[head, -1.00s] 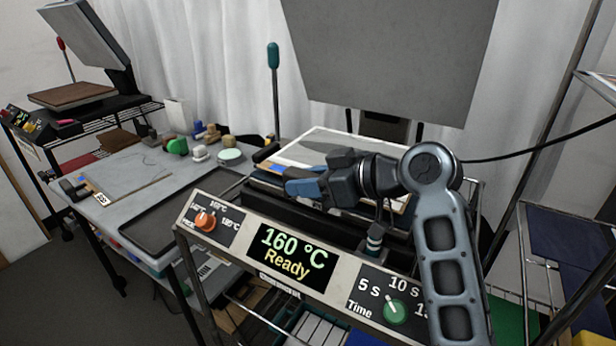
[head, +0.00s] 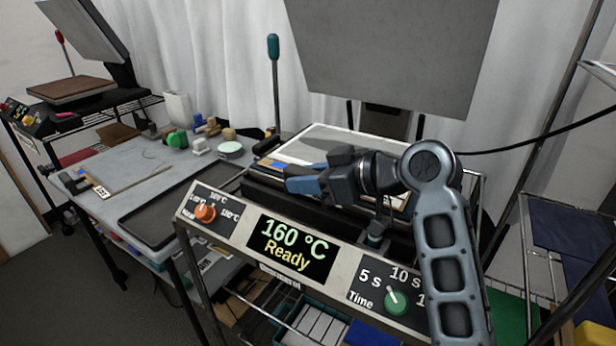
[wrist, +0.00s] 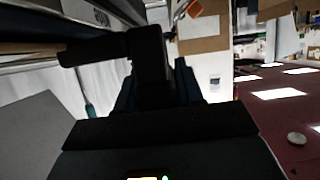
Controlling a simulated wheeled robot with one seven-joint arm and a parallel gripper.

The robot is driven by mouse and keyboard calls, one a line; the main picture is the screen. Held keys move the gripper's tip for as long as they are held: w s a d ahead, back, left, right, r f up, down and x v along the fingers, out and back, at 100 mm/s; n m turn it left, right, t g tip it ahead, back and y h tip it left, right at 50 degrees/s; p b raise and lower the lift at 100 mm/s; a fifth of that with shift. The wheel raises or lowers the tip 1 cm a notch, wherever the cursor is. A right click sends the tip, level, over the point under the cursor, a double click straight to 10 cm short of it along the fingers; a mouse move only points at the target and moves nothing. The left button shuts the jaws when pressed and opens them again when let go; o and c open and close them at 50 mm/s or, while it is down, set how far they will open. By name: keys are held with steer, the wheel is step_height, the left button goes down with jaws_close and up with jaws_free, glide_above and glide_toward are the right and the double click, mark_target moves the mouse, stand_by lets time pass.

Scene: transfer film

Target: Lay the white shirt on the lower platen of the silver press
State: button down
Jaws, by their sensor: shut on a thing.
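The silver press is in front of me in the head view, with a front panel (head: 335,280) reading 160 °C Ready. Its large grey upper platen (head: 395,50) is raised. A pale, white-edged flat thing (head: 345,136), probably the white shirt, lies over the lower platen area, partly hidden by my gripper. I cannot tell whether it touches the platen, which it mostly covers. My gripper (head: 300,181) is above the press front, its blue fingers pointing left. In the wrist view a dark T-shaped piece (wrist: 150,65) is between the fingers; its link to the shirt is hidden.
A grey table (head: 140,165) at left carries a dark tray (head: 160,225), a tagged grey sheet and several small coloured objects. Another press (head: 75,90) stands open at far left. A teal-topped lever (head: 273,50) rises behind. A shelf with dark cloth (head: 565,230) is at right.

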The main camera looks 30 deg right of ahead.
steer(key=shift+f, duration=0.15)
steer(key=c, duration=0.6)
jaws_free()
steer(key=shift+c, duration=0.2)
steer(key=v, duration=0.7)
steer(key=shift+s+b, duration=0.3)
steer(key=shift+b, duration=0.05)
